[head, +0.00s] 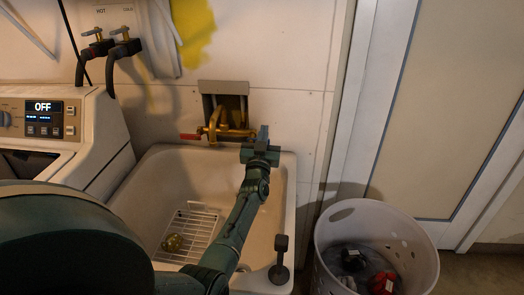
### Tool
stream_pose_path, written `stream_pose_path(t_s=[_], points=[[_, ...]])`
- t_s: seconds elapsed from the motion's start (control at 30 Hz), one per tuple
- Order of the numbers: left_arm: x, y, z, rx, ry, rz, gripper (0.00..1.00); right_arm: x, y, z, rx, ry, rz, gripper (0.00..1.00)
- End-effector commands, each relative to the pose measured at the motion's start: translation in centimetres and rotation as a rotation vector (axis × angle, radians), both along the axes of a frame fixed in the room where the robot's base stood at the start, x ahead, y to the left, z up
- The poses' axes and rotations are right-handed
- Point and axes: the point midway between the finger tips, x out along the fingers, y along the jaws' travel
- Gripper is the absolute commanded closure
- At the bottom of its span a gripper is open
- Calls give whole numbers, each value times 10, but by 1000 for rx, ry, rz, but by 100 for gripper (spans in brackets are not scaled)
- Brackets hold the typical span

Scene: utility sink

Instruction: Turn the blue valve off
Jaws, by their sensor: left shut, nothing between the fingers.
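The brass faucet (216,127) is on the wall in a recessed box above the sink. Its red handle (190,136) sticks out to the left. My left gripper (263,134) is at the right side of the faucet, shut with nothing held. A small blue-grey upright piece shows at the gripper's tip; I cannot tell whether it is the blue valve's handle or the fingers. The gripper covers the right end of the faucet, so contact with the valve cannot be told. My right gripper is not in view.
The white sink (165,190) lies below, with a wire rack (192,228) and a yellow-green object (173,242) inside. A washing machine (75,125) stands left, below hot and cold taps (110,42). A laundry basket (330,228) holding clothes stands right.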

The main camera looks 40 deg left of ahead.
Motion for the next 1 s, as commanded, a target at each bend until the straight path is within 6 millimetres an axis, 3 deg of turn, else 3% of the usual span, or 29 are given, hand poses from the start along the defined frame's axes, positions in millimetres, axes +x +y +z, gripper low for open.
stream_pose_path(t_s=[0.03, 0.2, 0.4, 1.0], points=[[-13, -7, -12, -5, 10, -1, 100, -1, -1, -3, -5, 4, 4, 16], [-42, -24, -24, -4, 8, -1, 100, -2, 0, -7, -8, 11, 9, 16], [-63, -35, -31, -2, 7, 0, 100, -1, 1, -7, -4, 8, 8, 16], [-68, -37, -33, -2, 6, 0, 100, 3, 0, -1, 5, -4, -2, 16]])
